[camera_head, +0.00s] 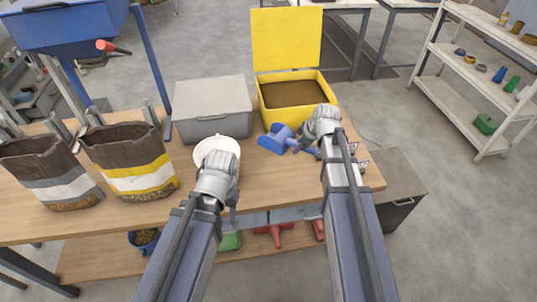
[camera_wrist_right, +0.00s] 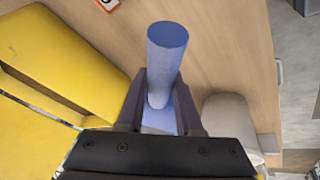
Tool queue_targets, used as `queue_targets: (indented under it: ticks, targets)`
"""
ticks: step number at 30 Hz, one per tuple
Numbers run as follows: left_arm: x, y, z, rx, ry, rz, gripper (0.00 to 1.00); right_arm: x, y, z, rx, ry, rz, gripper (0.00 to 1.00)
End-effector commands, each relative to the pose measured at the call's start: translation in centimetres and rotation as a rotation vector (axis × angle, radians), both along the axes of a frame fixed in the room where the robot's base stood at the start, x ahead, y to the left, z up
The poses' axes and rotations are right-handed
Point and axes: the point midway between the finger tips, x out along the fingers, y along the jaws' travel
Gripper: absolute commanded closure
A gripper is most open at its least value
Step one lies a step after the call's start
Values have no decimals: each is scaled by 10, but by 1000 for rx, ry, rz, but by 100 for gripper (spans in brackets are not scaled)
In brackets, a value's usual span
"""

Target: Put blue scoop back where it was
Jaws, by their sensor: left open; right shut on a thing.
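The blue scoop (camera_head: 274,139) is held over the right part of the wooden table, just in front of the yellow bin. My right gripper (camera_head: 304,149) is shut on it. In the right wrist view the blue scoop's round handle (camera_wrist_right: 167,60) stands between the two dark fingers of the right gripper (camera_wrist_right: 158,112). I cannot tell whether the scoop touches the table. My left gripper (camera_head: 233,208) is open near the table's front edge, in front of the white bucket (camera_head: 213,145). My left wrist hides part of that bucket.
The yellow bin (camera_head: 269,93) has its lid up and brown pellets inside; its yellow side (camera_wrist_right: 65,45) shows in the right wrist view. A grey lidded box (camera_head: 211,99) stands left of it. Two bags (camera_head: 140,183) (camera_head: 70,190) stand at left. The wooden table (camera_head: 255,185) is bare in front.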

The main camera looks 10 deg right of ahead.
Motion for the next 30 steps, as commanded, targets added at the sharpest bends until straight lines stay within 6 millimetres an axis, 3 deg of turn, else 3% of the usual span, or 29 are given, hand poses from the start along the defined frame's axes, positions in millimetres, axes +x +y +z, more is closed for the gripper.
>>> queue_targets:
  ticks: [10,21,30]
  targets:
    - [0,0,-9,0,0,0,50,0,0,-9,1,-1,0,100]
    - [-1,0,-61,0,0,0,50,0,0,-61,1,-1,0,100]
    - [-1,0,-66,0,0,0,50,0,0,-66,1,-1,0,100]
